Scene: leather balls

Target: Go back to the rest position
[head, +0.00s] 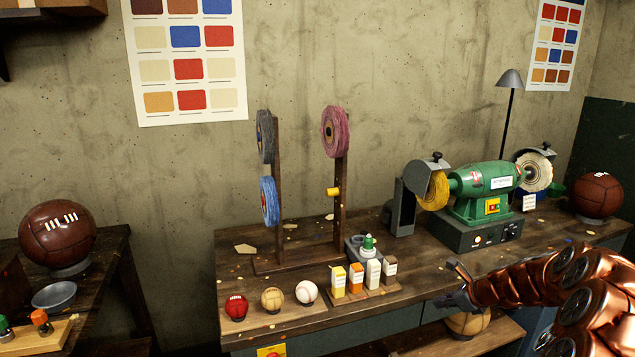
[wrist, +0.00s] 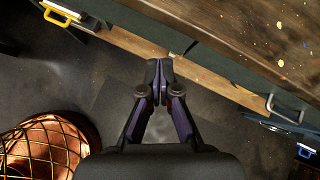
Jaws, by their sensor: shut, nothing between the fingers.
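My gripper (head: 457,284) is in the head view at the right, at the end of my copper-coloured arm, by the front edge of the wooden workbench (head: 240,336). In the wrist view my gripper (wrist: 159,80) points toward the bench edge (wrist: 225,45). Its two fingers are together with nothing between them. The floor shows below it.
A drawer handle (wrist: 285,110) juts out near the gripper.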

